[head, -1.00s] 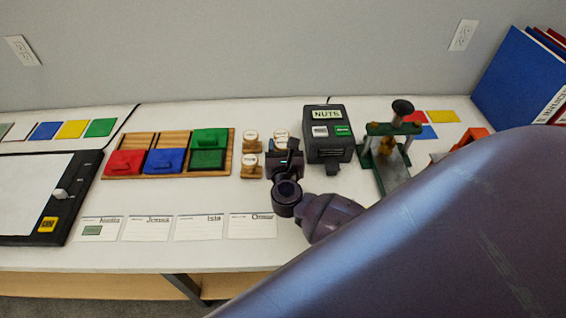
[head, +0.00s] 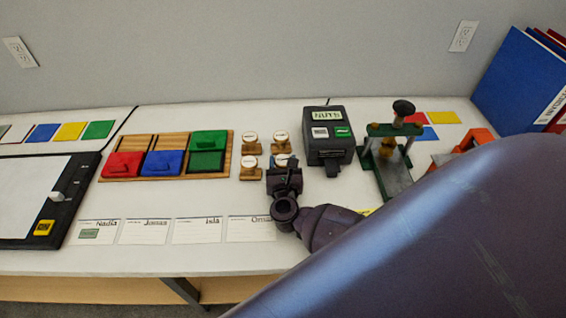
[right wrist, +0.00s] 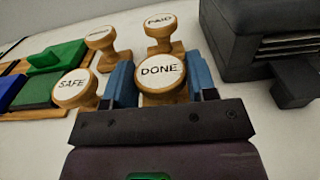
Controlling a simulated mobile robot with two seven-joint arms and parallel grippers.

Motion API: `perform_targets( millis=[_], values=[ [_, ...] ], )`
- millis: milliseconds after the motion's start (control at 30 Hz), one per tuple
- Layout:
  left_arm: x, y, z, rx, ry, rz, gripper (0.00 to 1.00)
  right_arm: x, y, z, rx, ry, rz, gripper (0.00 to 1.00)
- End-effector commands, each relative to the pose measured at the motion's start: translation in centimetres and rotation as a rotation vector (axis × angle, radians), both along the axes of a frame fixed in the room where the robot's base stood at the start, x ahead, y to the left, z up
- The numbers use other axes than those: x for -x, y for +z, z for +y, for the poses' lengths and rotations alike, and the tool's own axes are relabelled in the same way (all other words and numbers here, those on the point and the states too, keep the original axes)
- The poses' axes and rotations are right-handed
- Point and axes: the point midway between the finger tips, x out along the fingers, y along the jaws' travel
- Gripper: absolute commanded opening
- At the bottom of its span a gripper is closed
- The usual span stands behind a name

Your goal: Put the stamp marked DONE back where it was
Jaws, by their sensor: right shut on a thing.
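The stamp marked DONE (right wrist: 161,71), with a white round top and a wooden body, is between the two blue fingers of my right gripper (right wrist: 161,84) in the right wrist view. The gripper is shut on it. In the head view the right gripper (head: 283,163) is at the front right of the stamp group and hides most of this stamp. I cannot tell whether its base touches the table. The SAFE stamp (right wrist: 76,86) stands to its left, the PAID stamp (right wrist: 160,28) behind it, and another stamp (right wrist: 99,38) at the back left. My left gripper is not in view.
A wooden tray with red, blue and green ink pads (head: 165,140) lies left of the stamps. A dark NUTS machine (head: 328,135) stands close at the right, then a green press (head: 389,155). Name cards (head: 197,230) lie along the front.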

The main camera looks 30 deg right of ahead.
Motion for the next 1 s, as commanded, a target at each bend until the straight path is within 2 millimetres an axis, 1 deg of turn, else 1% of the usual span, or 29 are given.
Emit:
perform_targets(
  millis=[67,100,233,500,633,767,1000],
  values=[
    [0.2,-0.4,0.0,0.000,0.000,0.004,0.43,0.0,-0.3,0.0,-0.001,0.000,0.001,0.27],
    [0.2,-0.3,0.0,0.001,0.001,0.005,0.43,0.0,-0.2,0.0,-0.001,0.000,0.001,0.58],
    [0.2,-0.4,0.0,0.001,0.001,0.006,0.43,0.0,-0.2,0.0,0.000,0.000,0.000,0.77],
    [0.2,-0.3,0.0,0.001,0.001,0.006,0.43,0.0,-0.1,0.0,0.001,0.000,0.001,0.77],
    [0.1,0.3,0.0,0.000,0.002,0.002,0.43,0.0,0.4,0.0,0.001,0.000,0.000,0.77],
    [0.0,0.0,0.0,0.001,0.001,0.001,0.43,1.8,-0.1,1.0,-0.002,0.000,0.003,0.77],
    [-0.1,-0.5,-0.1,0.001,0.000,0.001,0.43,5.8,-0.1,3.5,-0.003,-0.002,0.004,0.77]
  ],
)
